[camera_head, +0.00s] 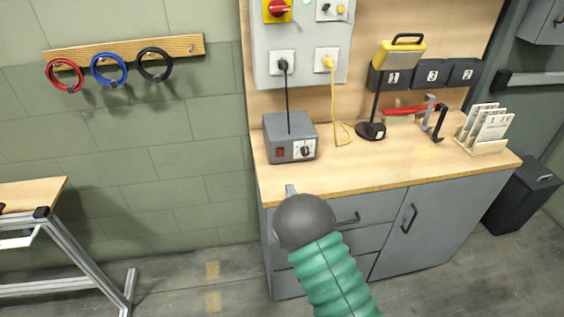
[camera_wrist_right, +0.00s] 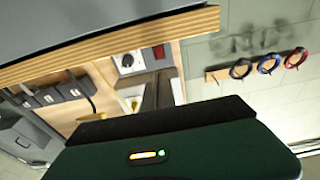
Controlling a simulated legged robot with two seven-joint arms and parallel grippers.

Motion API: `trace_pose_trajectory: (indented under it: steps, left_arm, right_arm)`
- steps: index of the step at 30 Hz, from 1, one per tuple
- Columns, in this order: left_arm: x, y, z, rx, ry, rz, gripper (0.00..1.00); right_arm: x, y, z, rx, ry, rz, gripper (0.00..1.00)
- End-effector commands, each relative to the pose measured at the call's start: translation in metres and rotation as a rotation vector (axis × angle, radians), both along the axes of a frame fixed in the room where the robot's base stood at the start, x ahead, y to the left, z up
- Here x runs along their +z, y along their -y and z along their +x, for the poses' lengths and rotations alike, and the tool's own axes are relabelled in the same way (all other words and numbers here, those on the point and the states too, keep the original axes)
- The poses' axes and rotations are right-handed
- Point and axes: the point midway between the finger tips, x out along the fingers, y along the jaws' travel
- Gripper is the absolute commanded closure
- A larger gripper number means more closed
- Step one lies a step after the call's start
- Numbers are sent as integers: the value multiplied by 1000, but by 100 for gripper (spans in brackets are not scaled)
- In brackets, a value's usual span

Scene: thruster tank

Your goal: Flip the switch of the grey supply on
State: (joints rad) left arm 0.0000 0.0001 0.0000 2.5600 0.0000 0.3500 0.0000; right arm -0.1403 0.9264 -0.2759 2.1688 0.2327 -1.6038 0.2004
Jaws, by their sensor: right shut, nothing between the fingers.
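The grey supply (camera_head: 290,138) is a small box on the wooden bench in the head view. Its front has a red switch (camera_head: 280,152) at the left and a dark knob on a white plate (camera_head: 305,150) at the right. I cannot tell the switch's position. My right gripper (camera_head: 290,189) is shut and empty, near the bench's front edge, below the supply in the picture and apart from it. My dark wrist hides most of it. My left gripper is out of view.
A black cable and a yellow cable (camera_head: 333,100) hang from the wall panel (camera_head: 262,60); the black one runs to the supply. A black stand (camera_head: 371,131), hooks and a card rack (camera_head: 488,148) stand farther right. The bench (camera_head: 395,170) is clear in front.

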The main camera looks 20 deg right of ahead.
Motion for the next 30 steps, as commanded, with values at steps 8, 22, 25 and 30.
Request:
trace_pose_trajectory:
  steps: [8, 22, 25, 30]
  left_arm:
    - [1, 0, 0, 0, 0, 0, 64]
    - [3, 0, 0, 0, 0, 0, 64]
    - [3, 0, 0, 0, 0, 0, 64]
    - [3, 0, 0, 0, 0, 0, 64]
  right_arm:
    - [1, 1, 4, 0, -3, 2, 100]
    - [13, 22, 90, 0, -2, 1, 100]
    - [16, 26, 109, 0, -2, 0, 100]
    - [19, 31, 130, -1, -3, 1, 100]
